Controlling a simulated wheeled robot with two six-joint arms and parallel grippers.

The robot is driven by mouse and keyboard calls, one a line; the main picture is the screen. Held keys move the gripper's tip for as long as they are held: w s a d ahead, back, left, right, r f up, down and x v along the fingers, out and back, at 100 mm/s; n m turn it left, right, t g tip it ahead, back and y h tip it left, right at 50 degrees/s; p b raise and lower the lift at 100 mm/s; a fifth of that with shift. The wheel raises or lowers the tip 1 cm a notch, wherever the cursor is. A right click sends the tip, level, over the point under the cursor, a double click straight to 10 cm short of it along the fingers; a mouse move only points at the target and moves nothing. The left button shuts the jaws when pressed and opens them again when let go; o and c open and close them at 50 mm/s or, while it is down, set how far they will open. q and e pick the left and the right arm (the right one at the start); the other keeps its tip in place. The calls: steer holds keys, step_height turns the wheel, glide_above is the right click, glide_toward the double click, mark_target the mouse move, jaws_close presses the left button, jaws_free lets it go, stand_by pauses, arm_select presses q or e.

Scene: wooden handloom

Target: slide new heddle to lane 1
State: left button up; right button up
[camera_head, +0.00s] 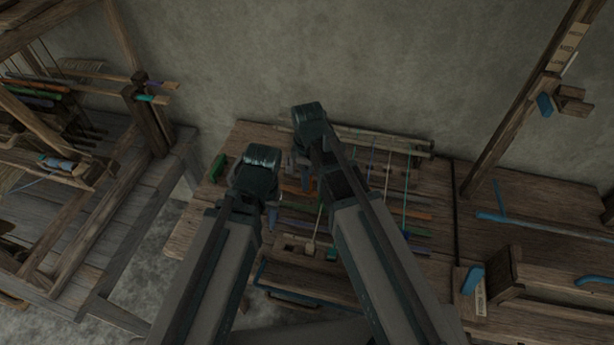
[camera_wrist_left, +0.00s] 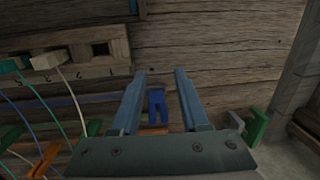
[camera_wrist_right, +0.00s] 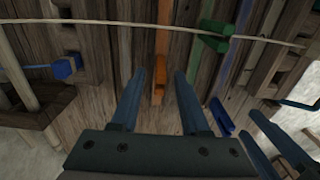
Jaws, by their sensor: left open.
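A numbered wooden rail (camera_wrist_left: 70,58) shows in the left wrist view, with a square hole (camera_wrist_left: 100,49) near its right end. A white block (camera_wrist_left: 48,60) with a pale cord sits at the rail, and a green block (camera_wrist_left: 9,66) is left of it. I cannot tell which piece is the new heddle. My left gripper (camera_wrist_left: 160,74) is open, with a blue piece (camera_wrist_left: 156,104) seen between its fingers, not gripped. My right gripper (camera_wrist_right: 161,73) is open over the slatted table; an orange piece (camera_wrist_right: 160,78) shows between its fingers, apparently not held.
The wooden table (camera_head: 190,232) has coloured slats and cords. A loom frame (camera_head: 110,215) stands at the left. A wooden box (camera_head: 545,290) is at the right. My two forearms lie close together. A green clip (camera_wrist_left: 258,125) is near the table edge.

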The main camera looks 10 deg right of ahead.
arm_select(q)
steer(key=shift+r, duration=0.15)
arm_select(e)
steer(key=shift+r, duration=0.15)
arm_select(q)
step_height(320, 180, up, 14)
steer(key=p, duration=1.4)
steer(key=shift+f, duration=0.25)
arm_select(e)
step_height(320, 180, up, 14)
steer(key=shift+f, duration=0.2)
